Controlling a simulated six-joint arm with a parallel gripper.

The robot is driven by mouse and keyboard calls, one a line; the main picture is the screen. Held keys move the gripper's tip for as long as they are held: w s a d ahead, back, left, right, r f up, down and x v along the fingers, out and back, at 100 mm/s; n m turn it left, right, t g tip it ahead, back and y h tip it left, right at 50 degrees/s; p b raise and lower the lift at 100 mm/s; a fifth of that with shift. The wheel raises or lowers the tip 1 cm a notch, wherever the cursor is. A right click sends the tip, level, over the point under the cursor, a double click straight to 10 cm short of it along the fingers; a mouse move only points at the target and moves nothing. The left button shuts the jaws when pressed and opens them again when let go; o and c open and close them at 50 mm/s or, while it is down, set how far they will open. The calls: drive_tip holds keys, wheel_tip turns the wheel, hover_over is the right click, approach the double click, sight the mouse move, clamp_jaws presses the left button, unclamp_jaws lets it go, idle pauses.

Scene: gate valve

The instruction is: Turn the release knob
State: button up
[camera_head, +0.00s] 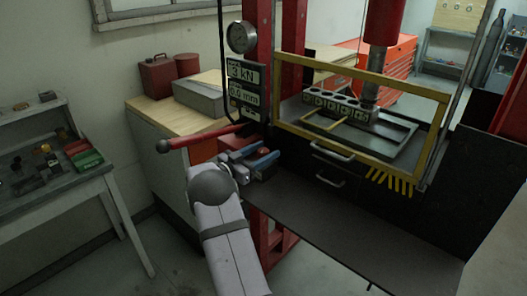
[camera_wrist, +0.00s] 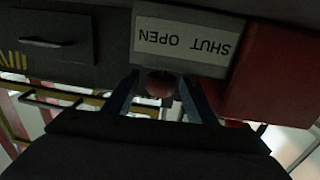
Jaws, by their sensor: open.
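The release knob (camera_wrist: 160,84) is a small, round, dark red knob in the wrist view, just below an upside-down label plate (camera_wrist: 185,42) reading SHUT and OPEN. My gripper (camera_wrist: 161,92) is open, with one blue finger on each side of the knob. I cannot tell whether either finger touches it. In the head view my gripper (camera_head: 262,161) is beside the press's left post, low by the bench edge. The knob cannot be made out there.
A red pump lever (camera_head: 200,140) sticks out left just above my gripper. A yellow-framed guard (camera_head: 360,78) and drawers with handles (camera_head: 330,178) are to the right. The dark bench top (camera_head: 350,225) is clear. A gauge (camera_head: 242,37) and displays are above.

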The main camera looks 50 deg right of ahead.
drive_tip(key=c, duration=1)
drive_tip(key=shift+c, duration=0.2)
